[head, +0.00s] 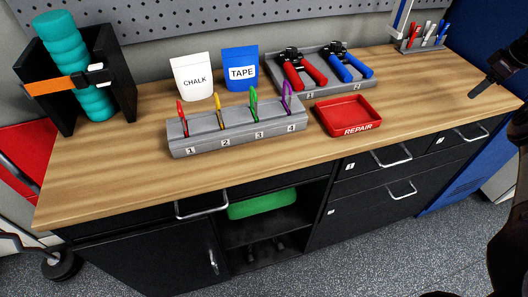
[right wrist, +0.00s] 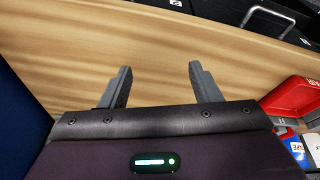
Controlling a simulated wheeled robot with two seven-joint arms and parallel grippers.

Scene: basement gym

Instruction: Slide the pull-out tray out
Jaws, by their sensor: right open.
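Under the wooden worktop is a black cabinet front. A shallow black front with a silver bar handle (head: 202,208) sits at the left, above a door. At the right are drawer fronts with handles (head: 391,160), (head: 402,192) and (head: 470,136). All look closed, and I cannot tell which one is the pull-out tray. My right gripper (head: 484,86) is over the right end of the worktop, away from the handles. In the right wrist view the right gripper (right wrist: 160,72) is open and empty above bare wood. My left gripper is not in view.
The worktop (head: 100,170) carries a grey numbered rack (head: 235,138), a red REPAIR tray (head: 348,118), CHALK and TAPE pouches, a grey plier tray (head: 350,84) and a black holder with a teal roll. A green bin (head: 262,204) is in an open shelf. The front floor is clear.

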